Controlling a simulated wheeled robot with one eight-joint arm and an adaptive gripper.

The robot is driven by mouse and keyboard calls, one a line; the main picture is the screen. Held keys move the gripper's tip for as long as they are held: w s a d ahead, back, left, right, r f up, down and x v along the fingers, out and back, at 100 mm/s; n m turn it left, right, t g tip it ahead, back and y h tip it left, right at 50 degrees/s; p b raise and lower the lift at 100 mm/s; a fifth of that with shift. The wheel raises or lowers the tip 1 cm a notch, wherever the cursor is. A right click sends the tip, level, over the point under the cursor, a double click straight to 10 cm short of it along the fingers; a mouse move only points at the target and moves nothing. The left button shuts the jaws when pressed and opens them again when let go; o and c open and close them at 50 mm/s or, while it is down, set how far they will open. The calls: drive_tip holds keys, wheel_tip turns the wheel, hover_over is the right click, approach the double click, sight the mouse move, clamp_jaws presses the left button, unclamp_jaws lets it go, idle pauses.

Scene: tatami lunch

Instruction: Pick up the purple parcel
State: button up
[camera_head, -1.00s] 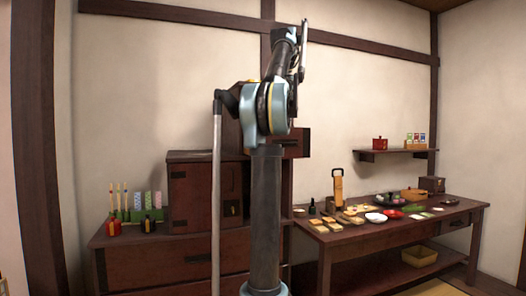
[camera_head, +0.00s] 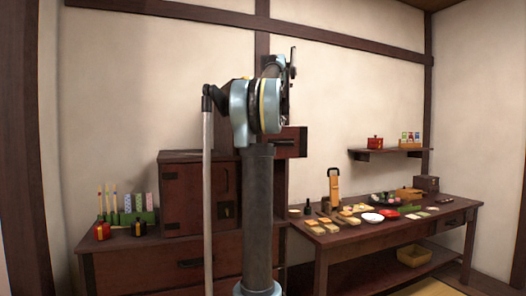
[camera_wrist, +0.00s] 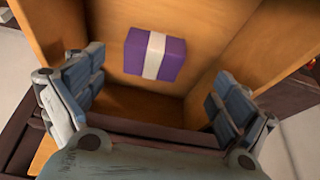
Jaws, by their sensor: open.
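The purple parcel (camera_wrist: 155,57), a small box with a white band around its middle, shows in the wrist view inside an open wooden drawer (camera_wrist: 150,103). My gripper (camera_wrist: 147,100) is open, with one finger to the left and one to the right of the parcel in the picture. The fingers stand apart from it and hold nothing. In the head view the drawer front (camera_head: 291,142) sticks out behind my arm; the parcel and the fingers cannot be made out there.
The drawer's walls stand close around the fingers. A dark cabinet (camera_head: 187,197) stands left on a chest (camera_head: 165,262). At right a low table (camera_head: 350,237) holds food and dishes, below a wall shelf (camera_head: 392,153) with a red pot (camera_head: 375,142).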

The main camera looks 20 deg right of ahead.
drive_tip(key=shift+d+x, duration=0.2)
drive_tip(key=shift+x, duration=1.6)
drive_tip(key=shift+d+x, duration=0.15)
drive_tip(key=shift+x, duration=1.7)
drive_tip(key=c, duration=1.2)
